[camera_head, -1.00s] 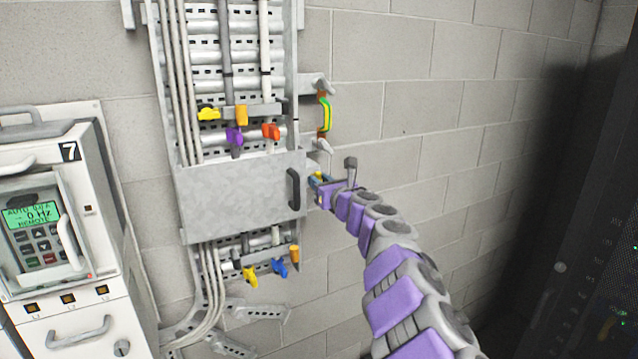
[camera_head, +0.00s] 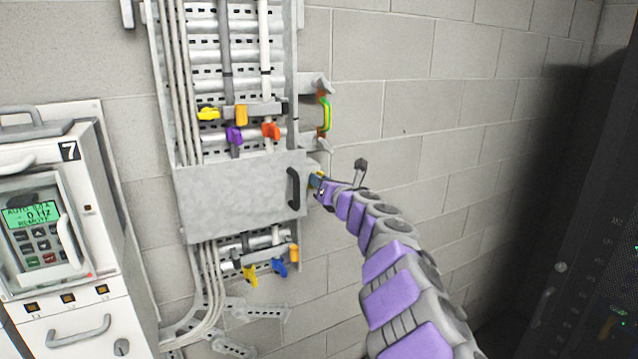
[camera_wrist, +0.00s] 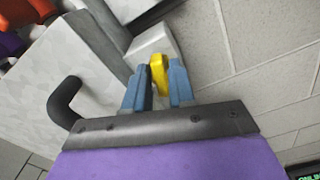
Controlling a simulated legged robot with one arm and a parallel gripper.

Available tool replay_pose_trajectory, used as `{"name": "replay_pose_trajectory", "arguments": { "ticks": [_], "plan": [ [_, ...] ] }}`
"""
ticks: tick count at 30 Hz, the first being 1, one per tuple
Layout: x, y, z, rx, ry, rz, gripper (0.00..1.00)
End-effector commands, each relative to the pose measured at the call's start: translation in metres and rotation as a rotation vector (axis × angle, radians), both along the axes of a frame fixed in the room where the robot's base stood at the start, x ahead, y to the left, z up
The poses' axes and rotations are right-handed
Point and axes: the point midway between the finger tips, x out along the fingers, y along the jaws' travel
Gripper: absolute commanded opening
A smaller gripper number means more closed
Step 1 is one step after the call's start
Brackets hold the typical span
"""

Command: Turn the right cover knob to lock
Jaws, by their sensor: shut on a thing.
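The grey metal cover (camera_head: 238,198) sits across the cable tray on the wall, with a black handle (camera_head: 293,188) near its right edge. In the wrist view a yellow knob (camera_wrist: 158,74) stands on a pale block (camera_wrist: 152,42) beside the cover's edge. My gripper (camera_wrist: 160,88) is shut on the yellow knob, with a blue finger on each side of it. My gripper also shows in the head view (camera_head: 316,182), at the right of the cover. There the knob is mostly hidden by the fingers. The knob's lock position cannot be told.
A white drive cabinet (camera_head: 60,240) marked 7 stands at the left. Coloured clamps, one of them orange (camera_head: 271,131), sit above the cover, and others sit below. A yellow-green loop (camera_head: 325,114) is above my gripper. Bare block wall lies to the right.

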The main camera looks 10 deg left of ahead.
Motion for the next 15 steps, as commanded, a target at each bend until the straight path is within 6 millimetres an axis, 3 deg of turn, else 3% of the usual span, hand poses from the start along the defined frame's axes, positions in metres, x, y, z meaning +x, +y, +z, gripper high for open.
{"name": "replay_pose_trajectory", "arguments": {
  "ticks": [15],
  "plan": [
    [0.0015, -0.0044, 0.0025, 0.412, 0.274, -0.002, 0.00]
  ]
}}
